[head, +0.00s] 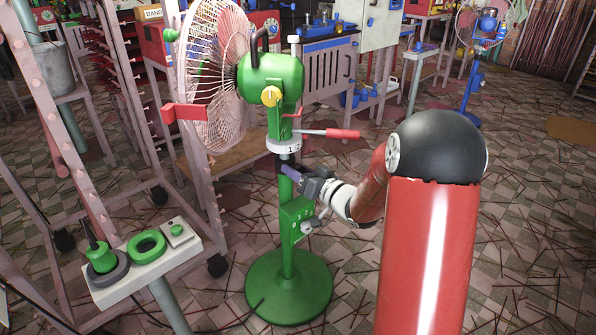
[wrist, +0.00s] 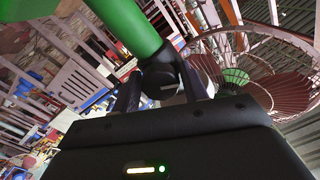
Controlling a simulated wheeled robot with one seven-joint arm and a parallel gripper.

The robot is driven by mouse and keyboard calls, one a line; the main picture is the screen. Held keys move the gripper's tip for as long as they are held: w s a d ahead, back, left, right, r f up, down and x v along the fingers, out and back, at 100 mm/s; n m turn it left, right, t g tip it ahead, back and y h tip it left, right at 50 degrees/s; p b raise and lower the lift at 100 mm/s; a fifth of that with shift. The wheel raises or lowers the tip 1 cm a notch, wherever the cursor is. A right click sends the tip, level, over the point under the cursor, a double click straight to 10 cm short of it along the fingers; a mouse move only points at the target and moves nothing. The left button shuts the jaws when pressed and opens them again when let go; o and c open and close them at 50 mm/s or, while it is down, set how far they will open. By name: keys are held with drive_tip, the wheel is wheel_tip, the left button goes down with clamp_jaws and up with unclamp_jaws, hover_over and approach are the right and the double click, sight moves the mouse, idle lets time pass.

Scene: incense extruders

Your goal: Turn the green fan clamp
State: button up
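The green fan (head: 270,80) stands upright on a round green base (head: 289,288), with its pole rising to a white collar (head: 284,142). A dark clamp (head: 287,160) sits on the pole just below the collar. My gripper (head: 291,172) is at the pole from the right, at the clamp's height. In the wrist view, my gripper's two fingers (wrist: 160,88) stand apart on either side of the dark clamp (wrist: 158,75), beside the green pole (wrist: 126,25). I cannot tell whether the fingers press on it. The clamp's far side is hidden.
A red-handled lever (head: 330,133) sticks out right from the fan's neck, above my gripper. A green box (head: 296,212) is on the pole below. A small table (head: 150,265) with green parts stands at front left. A pinkish metal rack (head: 205,170) is close behind.

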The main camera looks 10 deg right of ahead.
drive_tip(key=shift+o, duration=1.1)
drive_tip(key=v, duration=0.7)
drive_tip(key=shift+s+d, duration=0.2)
drive_tip(key=shift+s, duration=0.15)
